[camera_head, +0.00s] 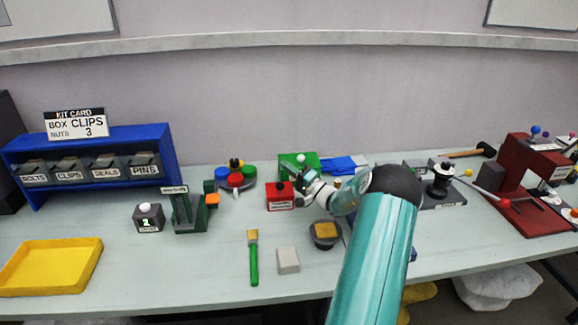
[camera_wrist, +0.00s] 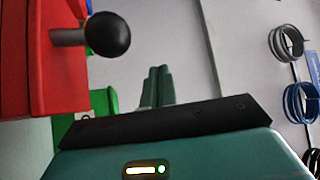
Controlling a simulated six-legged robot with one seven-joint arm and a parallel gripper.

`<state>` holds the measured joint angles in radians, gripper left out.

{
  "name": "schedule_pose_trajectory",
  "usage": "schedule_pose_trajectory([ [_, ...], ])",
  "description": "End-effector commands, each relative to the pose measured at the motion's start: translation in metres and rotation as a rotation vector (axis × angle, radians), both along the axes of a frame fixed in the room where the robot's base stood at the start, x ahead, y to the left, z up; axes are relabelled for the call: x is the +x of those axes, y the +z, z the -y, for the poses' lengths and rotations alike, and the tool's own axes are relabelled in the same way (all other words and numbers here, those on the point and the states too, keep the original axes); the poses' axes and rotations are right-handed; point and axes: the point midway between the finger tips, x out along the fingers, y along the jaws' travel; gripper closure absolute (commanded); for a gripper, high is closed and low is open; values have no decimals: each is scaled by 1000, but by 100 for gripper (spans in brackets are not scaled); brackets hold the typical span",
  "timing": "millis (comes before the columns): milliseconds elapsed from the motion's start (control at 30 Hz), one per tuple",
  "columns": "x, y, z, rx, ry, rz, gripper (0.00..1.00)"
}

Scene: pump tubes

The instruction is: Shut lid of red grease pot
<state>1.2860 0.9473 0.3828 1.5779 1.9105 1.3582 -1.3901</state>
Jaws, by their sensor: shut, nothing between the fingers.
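The red grease pot (camera_head: 281,202) stands near the middle of the bench in the head view, with a label on its front and a dark knob on top. In the wrist view its red body (camera_wrist: 60,75) fills the upper left, and a black ball knob (camera_wrist: 107,35) sticks out on a short metal stem. My gripper (camera_head: 308,184) is just right of the pot. Its green fingers (camera_wrist: 158,87) are together and empty in the wrist view, apart from the knob. I cannot tell how far the lid is open.
A green box (camera_head: 298,160) with a white knob stands right behind the pot. A round holder with coloured knobs (camera_head: 236,178) is to its left. A dark pot with yellow contents (camera_head: 325,232), a grey block (camera_head: 288,260) and a green-handled brush (camera_head: 253,262) lie in front.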

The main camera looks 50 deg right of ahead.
Motion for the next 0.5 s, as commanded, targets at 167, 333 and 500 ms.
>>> schedule_pose_trajectory([
  [167,0,24,0,-4,0,1,100],
  [333,-13,50,-12,-3,-1,0,100],
  [500,-29,75,-26,-3,-1,0,100],
])
